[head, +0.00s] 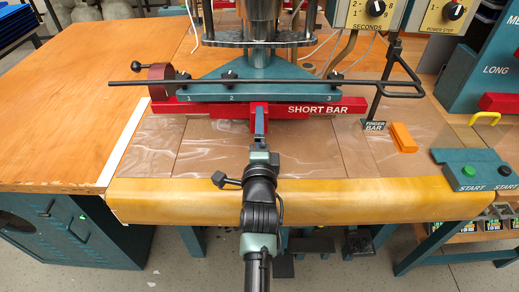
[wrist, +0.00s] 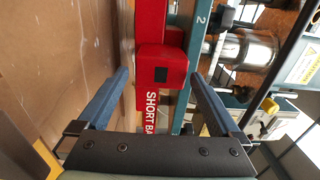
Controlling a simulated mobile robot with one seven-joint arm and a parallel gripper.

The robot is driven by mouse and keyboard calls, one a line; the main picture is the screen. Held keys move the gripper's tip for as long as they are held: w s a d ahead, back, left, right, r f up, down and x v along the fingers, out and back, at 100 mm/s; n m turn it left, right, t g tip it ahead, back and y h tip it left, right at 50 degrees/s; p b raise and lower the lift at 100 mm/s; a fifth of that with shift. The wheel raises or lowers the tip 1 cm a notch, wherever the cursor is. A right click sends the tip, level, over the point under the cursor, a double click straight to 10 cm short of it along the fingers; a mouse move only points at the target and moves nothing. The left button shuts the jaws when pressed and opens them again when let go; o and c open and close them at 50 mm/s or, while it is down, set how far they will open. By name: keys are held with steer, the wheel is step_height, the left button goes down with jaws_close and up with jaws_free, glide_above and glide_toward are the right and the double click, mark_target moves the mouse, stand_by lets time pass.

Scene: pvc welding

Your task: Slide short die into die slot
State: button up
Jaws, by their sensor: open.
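The short die is a red bar (head: 320,108) marked SHORT BAR. In the head view it lies lengthwise along the lower front edge of the teal die holder (head: 262,90), numbered 1, 2 and 3. How far it sits in the slot is hidden. My gripper (head: 259,119) is open in front of this block. In the wrist view its two blue fingers (wrist: 158,78) stand either side of the block, with gaps; I see no contact.
A black rod (head: 200,84) crosses in front of the holder. The finger bar label (head: 374,126) hangs at the right, near an orange block (head: 403,137). Clear plastic sheet (head: 210,150) covers the table. Start buttons (head: 468,170) stand at the right.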

steer(key=s, duration=1.1)
steer(key=shift+s+r+p, duration=0.15)
steer(key=shift+s+p, duration=0.15)
steer(key=shift+p, duration=0.05)
steer(key=shift+r, duration=0.15)
step_height(320, 180, up, 24)
steer(key=n+t, duration=0.4)
steer(key=n, duration=0.3)
steer(key=s+r+n+t, duration=0.3)
steer(key=s+r+n, duration=0.3)
steer(key=r, duration=0.6)
steer(key=s+r+n+t, duration=0.2)
steer(key=s+r+n, duration=0.3)
steer(key=s+r, duration=0.5)
step_height(320, 180, up, 18)
steer(key=w+p, duration=0.2)
steer(key=p, duration=1.4)
steer(key=shift+w+p, duration=0.25)
steer(key=shift+p, duration=0.15)
